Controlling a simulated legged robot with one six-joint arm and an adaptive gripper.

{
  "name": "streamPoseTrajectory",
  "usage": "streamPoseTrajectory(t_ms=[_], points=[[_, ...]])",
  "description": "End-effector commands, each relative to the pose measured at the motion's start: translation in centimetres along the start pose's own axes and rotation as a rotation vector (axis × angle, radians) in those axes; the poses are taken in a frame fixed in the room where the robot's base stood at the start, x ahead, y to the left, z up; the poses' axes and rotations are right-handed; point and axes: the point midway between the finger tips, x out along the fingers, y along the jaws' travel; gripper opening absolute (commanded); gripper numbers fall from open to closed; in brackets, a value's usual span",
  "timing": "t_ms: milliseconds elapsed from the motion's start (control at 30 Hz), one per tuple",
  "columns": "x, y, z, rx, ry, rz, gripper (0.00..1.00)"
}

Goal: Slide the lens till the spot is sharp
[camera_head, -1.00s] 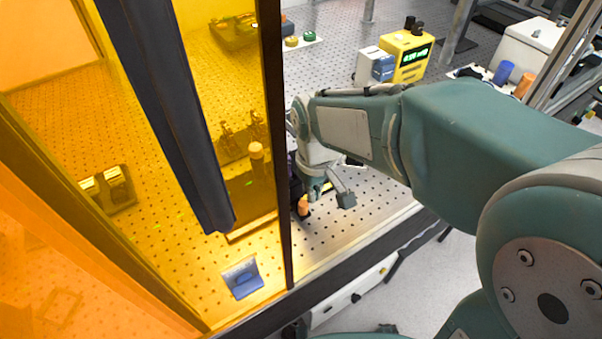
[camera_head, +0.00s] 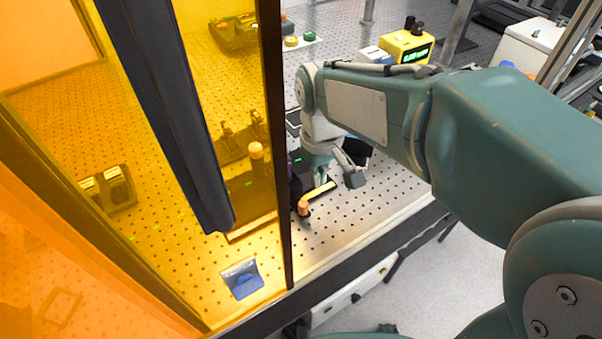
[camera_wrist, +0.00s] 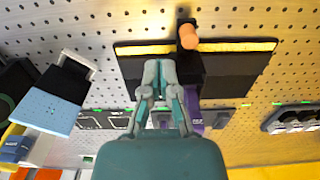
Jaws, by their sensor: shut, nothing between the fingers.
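An orange knob (camera_wrist: 188,38) stands on a dark post at a black stage (camera_wrist: 235,72) with a yellow strip (camera_wrist: 240,46) along its edge. The knob also shows in the head view (camera_head: 303,207), just right of the amber panel's post. I cannot make out the lens itself or the spot; my arm and the panel post hide part of the stage. My gripper (camera_wrist: 161,70) is shut and empty over the stage, to the left of the knob in the wrist view and apart from it. A dark purple part (camera_wrist: 195,118) lies beyond my fingers.
An amber panel (camera_head: 70,130) with a dark post (camera_head: 278,150) stands close on the left. A yellow device (camera_head: 406,46) with a green display is at the back. A light blue plate (camera_wrist: 45,112) is left in the wrist view. The perforated table (camera_head: 375,215) is bare in front.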

Motion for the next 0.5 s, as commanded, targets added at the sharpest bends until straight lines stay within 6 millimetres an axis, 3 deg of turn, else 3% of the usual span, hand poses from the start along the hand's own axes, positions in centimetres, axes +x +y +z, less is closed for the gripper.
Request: streamPoseTrajectory(t_ms=[500], points=[[-3.6, 0.0, -0.1, 0.000, 0.002, 0.001, 0.00]])
